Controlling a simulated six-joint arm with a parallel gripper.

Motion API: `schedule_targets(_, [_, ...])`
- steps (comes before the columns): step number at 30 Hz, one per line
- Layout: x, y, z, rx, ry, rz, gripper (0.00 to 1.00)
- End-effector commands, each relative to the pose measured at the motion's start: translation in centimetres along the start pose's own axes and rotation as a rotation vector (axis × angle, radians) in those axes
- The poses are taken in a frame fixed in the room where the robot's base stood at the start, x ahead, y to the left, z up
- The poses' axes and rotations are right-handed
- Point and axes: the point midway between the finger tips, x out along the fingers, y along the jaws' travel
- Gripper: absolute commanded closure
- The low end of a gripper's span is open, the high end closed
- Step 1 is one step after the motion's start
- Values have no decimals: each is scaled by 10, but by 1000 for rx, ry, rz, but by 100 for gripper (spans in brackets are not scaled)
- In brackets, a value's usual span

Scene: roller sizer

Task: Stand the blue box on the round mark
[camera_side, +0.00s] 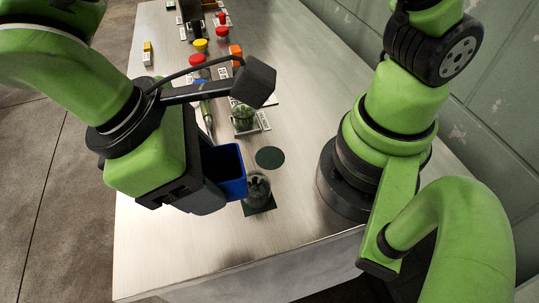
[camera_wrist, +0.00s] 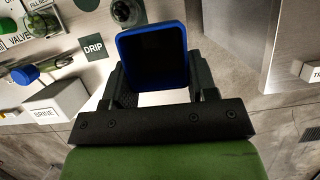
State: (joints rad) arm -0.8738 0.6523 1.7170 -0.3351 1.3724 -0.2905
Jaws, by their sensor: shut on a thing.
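The blue box (camera_side: 232,184) is held in my gripper (camera_side: 207,178), which comes in from the left in the side view. In the wrist view the blue box (camera_wrist: 153,85) sits between the two dark fingers of my gripper (camera_wrist: 157,82), with its blue rim and dark inside facing the camera. The round mark (camera_side: 270,157) is a dark green disc flat on the metal table, bare, just right of the box in the side view. The box's underside is hidden.
A clear glass jar (camera_side: 257,188) stands on a dark square (camera_side: 263,209) close to the box and the round mark. The table's near edge is clear.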

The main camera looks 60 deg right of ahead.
Motion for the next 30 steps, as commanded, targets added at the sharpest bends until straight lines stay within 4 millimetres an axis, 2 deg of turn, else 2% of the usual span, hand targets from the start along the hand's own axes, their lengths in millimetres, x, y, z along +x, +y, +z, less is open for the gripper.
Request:
schedule_targets(8, [7,62,16,215,-2,-89,73])
schedule_targets(12, [16,101,36,372,-3,-155,73])
schedule_targets(16, [25,129,59,514,-1,-214,73])
schedule_targets(24, [42,157,92,702,-2,-292,73])
schedule_targets(30, [73,156,77,689,-5,-288,73])
